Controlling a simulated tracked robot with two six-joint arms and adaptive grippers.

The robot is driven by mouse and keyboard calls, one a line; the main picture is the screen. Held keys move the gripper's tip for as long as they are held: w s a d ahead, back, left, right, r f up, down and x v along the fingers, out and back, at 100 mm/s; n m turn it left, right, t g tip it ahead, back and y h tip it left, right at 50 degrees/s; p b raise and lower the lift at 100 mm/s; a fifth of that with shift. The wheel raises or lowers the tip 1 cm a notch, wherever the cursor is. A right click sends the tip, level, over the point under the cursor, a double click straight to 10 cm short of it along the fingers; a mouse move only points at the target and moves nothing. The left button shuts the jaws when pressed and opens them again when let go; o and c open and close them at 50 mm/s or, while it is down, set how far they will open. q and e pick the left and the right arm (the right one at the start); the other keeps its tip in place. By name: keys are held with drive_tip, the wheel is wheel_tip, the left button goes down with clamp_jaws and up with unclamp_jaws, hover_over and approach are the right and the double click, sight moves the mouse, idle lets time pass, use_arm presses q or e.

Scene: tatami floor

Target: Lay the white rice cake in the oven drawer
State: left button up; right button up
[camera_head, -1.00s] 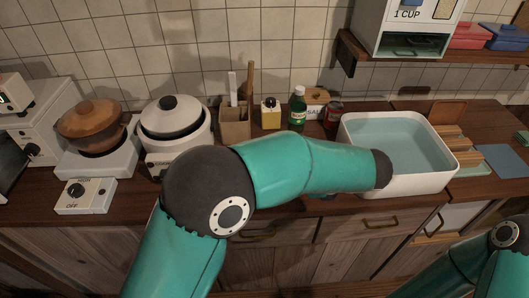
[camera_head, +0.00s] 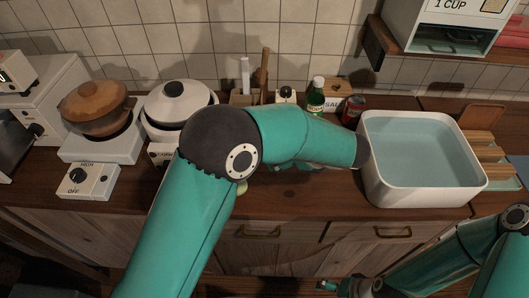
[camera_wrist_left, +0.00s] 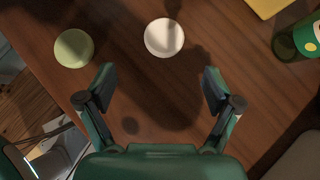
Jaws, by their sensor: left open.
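The white rice cake (camera_wrist_left: 164,38) is a round disc lying on the wooden counter in the left wrist view. A pale green rice cake (camera_wrist_left: 74,48) lies to its left, and a sliver of it shows under my arm in the head view (camera_head: 241,187). My left gripper (camera_wrist_left: 160,88) is open and empty, its fingertips apart and short of the white cake in the picture. In the head view my left arm hides this gripper and the white cake. The oven (camera_head: 12,150) is cut off at the left edge; its drawer cannot be made out. My right gripper (camera_head: 335,287) is low at the bottom, its fingers unclear.
A brown pot (camera_head: 97,106) on a burner and a white rice cooker (camera_head: 180,107) stand at the left. A white water basin (camera_head: 420,195) is at the right.

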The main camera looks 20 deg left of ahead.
use_arm(q)
drive_tip(key=shift+w+p+x, duration=0.15)
drive_tip(key=shift+p+x, duration=0.2)
drive_tip(key=shift+x, duration=1.55)
drive_tip(key=shift+w+p+x, duration=0.1)
drive_tip(key=shift+p+x, duration=0.25)
drive_tip(key=shift+x, duration=1.5)
drive_tip(key=shift+r, duration=0.1)
drive_tip(key=c, duration=1.2)
drive_tip(key=shift+r, duration=0.1)
drive_tip(key=shift+c, duration=0.2)
